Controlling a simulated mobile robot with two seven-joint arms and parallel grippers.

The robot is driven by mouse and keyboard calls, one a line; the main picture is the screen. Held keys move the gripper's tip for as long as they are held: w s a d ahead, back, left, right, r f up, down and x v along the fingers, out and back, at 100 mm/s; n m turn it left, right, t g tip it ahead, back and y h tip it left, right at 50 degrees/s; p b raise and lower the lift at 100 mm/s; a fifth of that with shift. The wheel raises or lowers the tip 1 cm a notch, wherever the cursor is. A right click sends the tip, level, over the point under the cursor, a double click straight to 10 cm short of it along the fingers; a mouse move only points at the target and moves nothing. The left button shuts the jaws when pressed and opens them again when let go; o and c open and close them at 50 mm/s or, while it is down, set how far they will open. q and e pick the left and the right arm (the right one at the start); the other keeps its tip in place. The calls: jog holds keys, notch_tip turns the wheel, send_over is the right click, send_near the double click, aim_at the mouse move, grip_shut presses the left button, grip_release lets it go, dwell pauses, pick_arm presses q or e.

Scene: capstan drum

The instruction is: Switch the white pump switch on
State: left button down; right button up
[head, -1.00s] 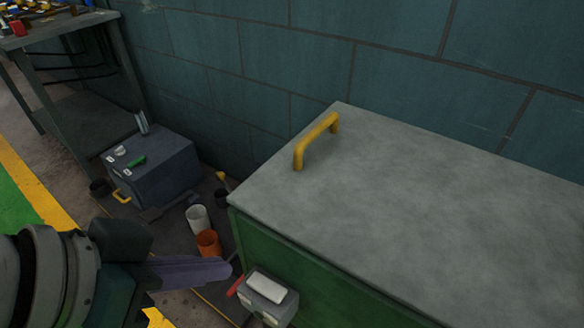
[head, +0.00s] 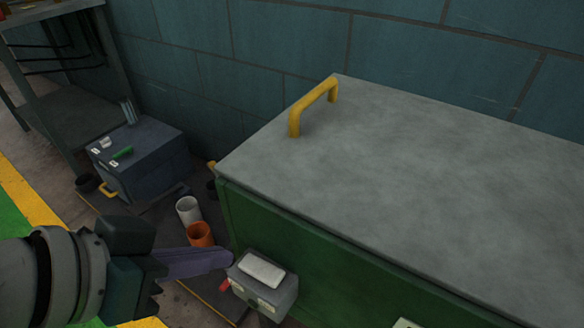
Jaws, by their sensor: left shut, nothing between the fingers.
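A grey switch box (head: 275,297) with a large white switch plate (head: 262,269) on top is on the front of the green cabinet, at the bottom middle of the head view. I cannot tell from this angle which way the white switch is set. A small red lever (head: 225,286) sticks out from the box's left side. My left gripper (head: 229,258) comes in from the left with its purple-grey fingers shut and empty. Its tips are at the box's upper left corner, left of the white plate; I cannot tell whether they touch. My right gripper is out of view.
The green cabinet (head: 300,246) has a grey top with a yellow handle (head: 313,103). Behind my left gripper are a white cup (head: 188,211), an orange cup (head: 200,234) and a dark blue box (head: 140,160). A workbench (head: 65,115) stands at upper left.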

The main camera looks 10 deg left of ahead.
pick_arm(q)
jog(key=b, duration=0.3)
send_over(262, 279)
jog(key=f, duration=0.5)
jog(key=shift+a+f, duration=0.3)
jog(key=shift+a, duration=0.1)
jog(key=f+b, duration=0.2)
jog(key=f, duration=0.1)
jog(key=shift+d+f, duration=0.15)
jog(key=shift+d, duration=0.2)
jog(key=shift+f, duration=0.3)
